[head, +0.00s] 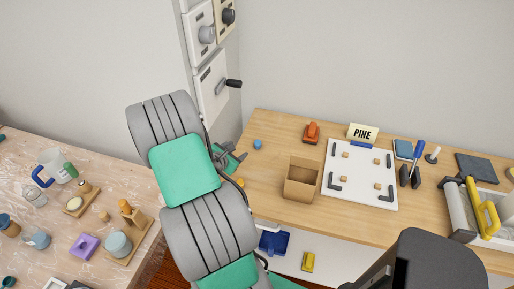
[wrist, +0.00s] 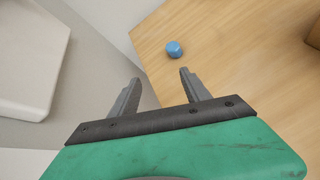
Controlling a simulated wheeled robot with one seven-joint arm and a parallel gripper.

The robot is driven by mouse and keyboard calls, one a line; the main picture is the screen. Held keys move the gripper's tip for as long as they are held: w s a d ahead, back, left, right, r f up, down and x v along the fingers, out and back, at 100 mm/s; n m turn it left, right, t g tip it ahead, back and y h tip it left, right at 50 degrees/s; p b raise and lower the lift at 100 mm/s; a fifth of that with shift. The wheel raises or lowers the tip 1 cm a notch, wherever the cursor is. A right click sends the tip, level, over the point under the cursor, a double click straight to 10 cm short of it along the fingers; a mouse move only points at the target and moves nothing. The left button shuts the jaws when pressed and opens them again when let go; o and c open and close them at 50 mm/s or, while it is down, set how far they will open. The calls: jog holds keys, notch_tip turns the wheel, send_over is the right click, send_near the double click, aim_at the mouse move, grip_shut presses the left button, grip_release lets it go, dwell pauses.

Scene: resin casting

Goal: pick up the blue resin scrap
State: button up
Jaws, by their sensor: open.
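The blue resin scrap (head: 257,144) is a small rounded blue piece lying on the wooden table near its back left part. It also shows in the wrist view (wrist: 174,49), ahead of the fingertips and a little to the right of their middle. My gripper (wrist: 160,76) is open and empty, with its two grey fingers apart and the scrap beyond them. In the head view my gripper (head: 236,158) is just left of the scrap, at the table's left edge, partly hidden behind my arm.
An open cardboard box (head: 301,180) stands right of the scrap. Wall boxes with knobs (head: 211,85) are behind my arm. The wood around the scrap is clear.

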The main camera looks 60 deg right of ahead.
aim_at(257, 143)
jog(key=s+d+n, duration=0.1)
jog(key=s+d+f+n, duration=0.1)
jog(key=s+d+n+h, duration=0.1)
jog(key=shift+s+d+f+n, duration=0.1)
jog(key=shift+s+f+n, duration=0.2)
jog(key=shift+f, duration=0.1)
jog(key=x, duration=0.5)
jog(key=p+x, duration=0.1)
jog(key=x, duration=0.1)
jog(key=shift+s+d+r, duration=0.1)
jog(key=shift+d+r, duration=0.05)
jog(key=shift+d, duration=0.25)
grip_shut()
